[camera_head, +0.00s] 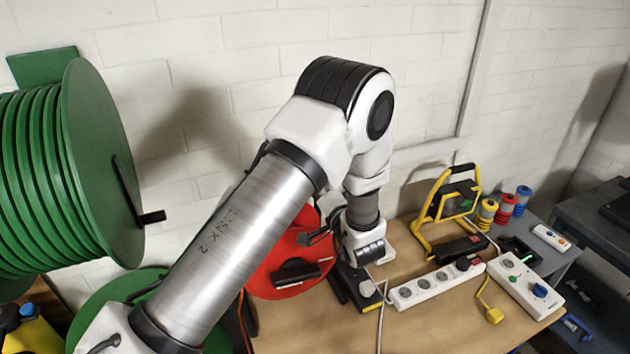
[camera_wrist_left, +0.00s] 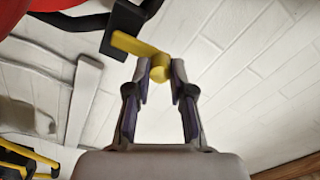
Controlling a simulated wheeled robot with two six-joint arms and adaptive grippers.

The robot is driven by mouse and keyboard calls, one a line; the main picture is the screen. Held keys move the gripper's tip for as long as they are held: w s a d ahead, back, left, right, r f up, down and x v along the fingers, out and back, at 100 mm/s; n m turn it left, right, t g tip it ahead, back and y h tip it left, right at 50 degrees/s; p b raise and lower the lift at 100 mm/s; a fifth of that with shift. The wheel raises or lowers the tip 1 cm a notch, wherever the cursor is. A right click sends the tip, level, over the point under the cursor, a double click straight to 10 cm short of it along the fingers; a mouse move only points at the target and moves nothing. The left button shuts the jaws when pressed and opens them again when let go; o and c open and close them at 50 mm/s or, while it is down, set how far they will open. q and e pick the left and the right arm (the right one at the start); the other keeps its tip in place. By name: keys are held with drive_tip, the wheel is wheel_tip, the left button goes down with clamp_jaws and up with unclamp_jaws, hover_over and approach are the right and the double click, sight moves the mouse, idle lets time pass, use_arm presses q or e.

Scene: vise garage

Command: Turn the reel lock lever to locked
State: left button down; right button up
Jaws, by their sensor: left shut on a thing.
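A red cable reel (camera_head: 262,262) stands on the workbench against the wall, partly hidden behind my left arm. Its red edge also shows at the upper left of the left wrist view (camera_wrist_left: 38,5). The yellow lever (camera_wrist_left: 135,45) slants beside a black bracket (camera_wrist_left: 124,26), and its rounded end lies between my fingertips. My left gripper (camera_wrist_left: 160,80) is shut on this lever. In the head view, the lever cannot be made out and my left gripper (camera_head: 318,238) is small and dark beside the reel. My right gripper is in neither view.
A large green reel (camera_head: 95,150) fills the left. On the workbench (camera_head: 445,325), right of the red reel, are a white power strip (camera_head: 436,285), a white socket box (camera_head: 525,288), a yellow work lamp (camera_head: 447,205) and several coloured spools. The front bench area is mostly clear.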

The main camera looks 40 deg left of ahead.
use_arm(q)
drive_tip(key=shift+w+m, duration=0.1)
drive_tip(key=shift+m, duration=0.3)
drive_tip(key=c, duration=1)
unclamp_jaws()
drive_tip(key=shift+a, duration=0.1)
drive_tip(key=v, duration=0.7)
drive_tip(key=shift+f, duration=0.1)
drive_tip(key=shift+d, duration=0.25)
